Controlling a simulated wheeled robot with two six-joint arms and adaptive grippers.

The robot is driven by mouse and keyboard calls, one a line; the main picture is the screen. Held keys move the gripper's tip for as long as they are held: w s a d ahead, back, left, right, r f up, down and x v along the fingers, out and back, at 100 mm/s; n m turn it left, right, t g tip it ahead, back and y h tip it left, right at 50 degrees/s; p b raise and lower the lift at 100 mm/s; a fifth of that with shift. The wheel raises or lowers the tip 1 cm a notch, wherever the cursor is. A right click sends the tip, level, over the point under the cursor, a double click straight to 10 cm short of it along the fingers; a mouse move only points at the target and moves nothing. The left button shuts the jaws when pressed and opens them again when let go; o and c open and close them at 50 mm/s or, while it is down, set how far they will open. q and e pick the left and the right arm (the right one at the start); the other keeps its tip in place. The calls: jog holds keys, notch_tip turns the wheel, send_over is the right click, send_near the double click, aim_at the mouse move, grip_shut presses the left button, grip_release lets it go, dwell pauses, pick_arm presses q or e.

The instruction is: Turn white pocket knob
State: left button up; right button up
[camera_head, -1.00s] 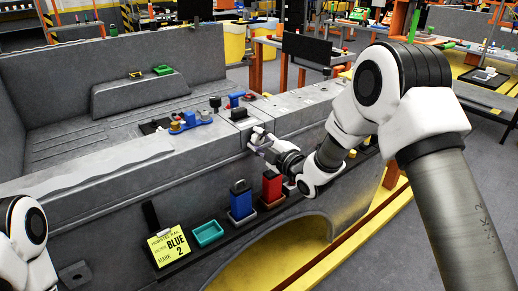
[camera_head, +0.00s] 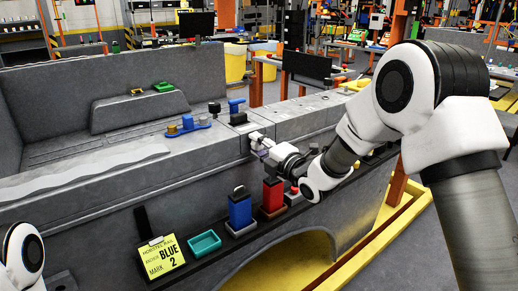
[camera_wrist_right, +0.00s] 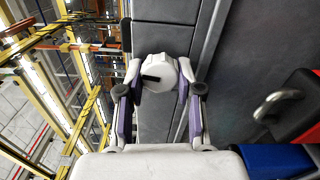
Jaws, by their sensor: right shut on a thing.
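The white pocket knob (camera_wrist_right: 158,74) is round with a black mark on its face, on the grey side wall of the bed. My right gripper (camera_wrist_right: 160,80) is shut on it, with one finger on each side in the right wrist view. In the head view my right gripper (camera_head: 257,142) is at the upper side of the bed wall, and the knob is mostly hidden by the fingers. Of my left arm, only a white joint shows at the lower left, and its gripper is out of view.
Below the gripper, a ledge holds a blue block (camera_head: 240,210), a red block (camera_head: 272,196), a teal tray (camera_head: 204,244) and a yellow card (camera_head: 161,259) reading "BLUE 2". On the bed's top rail stand a blue fixture (camera_head: 187,126) and a dark knob (camera_head: 214,109).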

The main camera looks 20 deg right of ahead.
jog(key=shift+f, duration=0.1)
jog(key=o, duration=1.2)
jog(key=shift+c, duration=0.2)
jog(key=v, duration=1.2)
